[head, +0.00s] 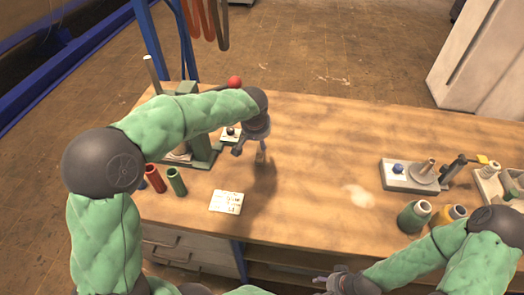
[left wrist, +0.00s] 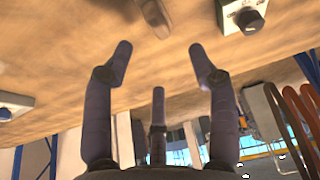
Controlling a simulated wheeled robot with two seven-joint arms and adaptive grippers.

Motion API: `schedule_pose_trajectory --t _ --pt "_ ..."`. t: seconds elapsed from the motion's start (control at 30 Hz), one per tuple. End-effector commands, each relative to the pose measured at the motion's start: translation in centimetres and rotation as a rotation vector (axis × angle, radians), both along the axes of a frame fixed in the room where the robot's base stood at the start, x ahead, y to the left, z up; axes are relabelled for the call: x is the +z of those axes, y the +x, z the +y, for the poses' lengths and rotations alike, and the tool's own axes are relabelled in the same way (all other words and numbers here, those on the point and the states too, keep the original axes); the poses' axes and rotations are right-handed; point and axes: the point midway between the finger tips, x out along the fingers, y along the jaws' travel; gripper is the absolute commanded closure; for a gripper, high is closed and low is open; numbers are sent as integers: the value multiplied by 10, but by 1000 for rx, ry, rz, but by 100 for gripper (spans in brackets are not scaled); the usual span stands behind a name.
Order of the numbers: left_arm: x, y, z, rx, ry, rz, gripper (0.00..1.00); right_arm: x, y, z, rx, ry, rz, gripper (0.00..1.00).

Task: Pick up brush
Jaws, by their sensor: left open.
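A small brownish object (head: 260,157), likely the brush, stands or lies on the wooden table just below my left gripper (head: 251,147). In the left wrist view a tan rounded piece (left wrist: 155,18), seemingly the same object, shows at the top edge, partly cut off. My left gripper is open and empty there, its fingers (left wrist: 158,62) spread apart below that piece in the picture, not touching it. My right gripper (head: 330,281) is at the table's front edge, low in the head view; its finger opening is unclear.
A knob box (head: 230,135) and a green press-like stand (head: 203,150) are close left of the gripper. Red and green cylinders (head: 176,182) and a white card (head: 226,202) lie nearer. Bottles (head: 414,215) and a device (head: 408,177) stand right. The table's middle is mostly clear.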

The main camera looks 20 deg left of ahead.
Motion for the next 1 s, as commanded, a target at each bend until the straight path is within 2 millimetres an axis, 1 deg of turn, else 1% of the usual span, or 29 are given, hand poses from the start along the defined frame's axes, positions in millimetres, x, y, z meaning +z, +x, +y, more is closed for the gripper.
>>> schedule_pose_trajectory --t 0.03,0.2,0.47,0.63,0.7,0.8,1.0 --pt "-10 2 1 0 0 4 42 -4 0 0 0 0 1 44" --pt "-33 11 3 -1 1 2 42 -12 0 0 0 0 0 44" --pt "-49 16 3 -1 0 1 42 -19 0 0 0 0 0 44" --pt "-75 19 2 -1 0 3 42 -32 0 0 0 0 0 44" --pt "-83 23 3 0 -1 2 42 -35 0 0 0 0 0 44" --pt "-90 27 4 -1 0 1 42 -37 0 0 0 0 0 44" --pt "-89 28 4 -1 0 0 42 -36 0 0 0 0 -1 44"
